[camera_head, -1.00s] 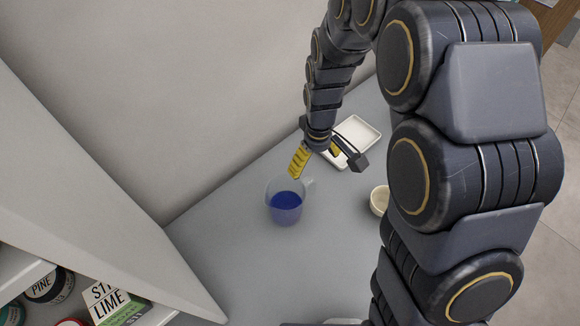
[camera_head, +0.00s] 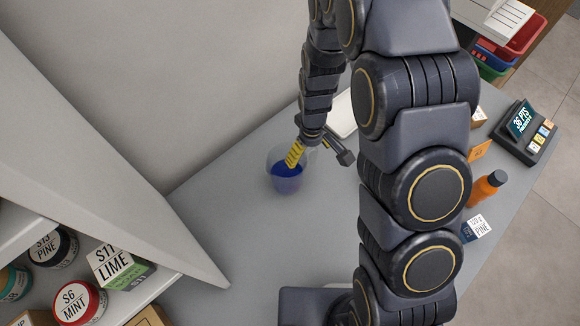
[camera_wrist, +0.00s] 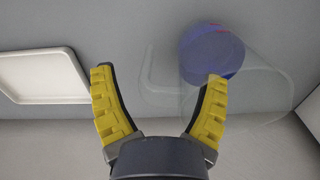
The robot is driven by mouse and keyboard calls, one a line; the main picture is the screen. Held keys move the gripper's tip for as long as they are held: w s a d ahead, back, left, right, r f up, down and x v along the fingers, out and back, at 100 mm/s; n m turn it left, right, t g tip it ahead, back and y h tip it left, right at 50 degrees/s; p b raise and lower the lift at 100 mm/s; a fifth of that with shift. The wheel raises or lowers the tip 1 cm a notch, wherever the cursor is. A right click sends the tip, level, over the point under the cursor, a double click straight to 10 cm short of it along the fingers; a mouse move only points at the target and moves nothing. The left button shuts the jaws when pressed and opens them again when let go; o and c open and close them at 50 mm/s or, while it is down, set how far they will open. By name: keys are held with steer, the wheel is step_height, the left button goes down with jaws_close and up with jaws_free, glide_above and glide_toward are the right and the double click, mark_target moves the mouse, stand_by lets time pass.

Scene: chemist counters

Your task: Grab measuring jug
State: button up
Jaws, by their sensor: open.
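The measuring jug (camera_head: 286,176) is clear and holds blue liquid. It stands upright on the grey counter near the back wall. In the wrist view the jug (camera_wrist: 262,88) shows at the right, with its faint clear handle (camera_wrist: 150,72) lying ahead of the gap between the fingers. My gripper (camera_head: 308,155) is open, with yellow-padded fingers. In the head view one finger overlaps the jug's upper part. In the wrist view my gripper (camera_wrist: 160,72) has its right fingertip overlapping the jug's side. I cannot tell whether they touch. Nothing is held.
A white tray (camera_wrist: 42,78) lies left in the wrist view. An orange bottle (camera_head: 484,189), a small labelled box (camera_head: 476,228) and a card terminal (camera_head: 525,132) are at the counter's right. Shelved jars (camera_head: 80,302) stand lower left. The counter left of the jug is clear.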

steer(key=c, duration=1.2)
steer(key=shift+o, duration=0.2)
steer(key=shift+r, duration=0.2)
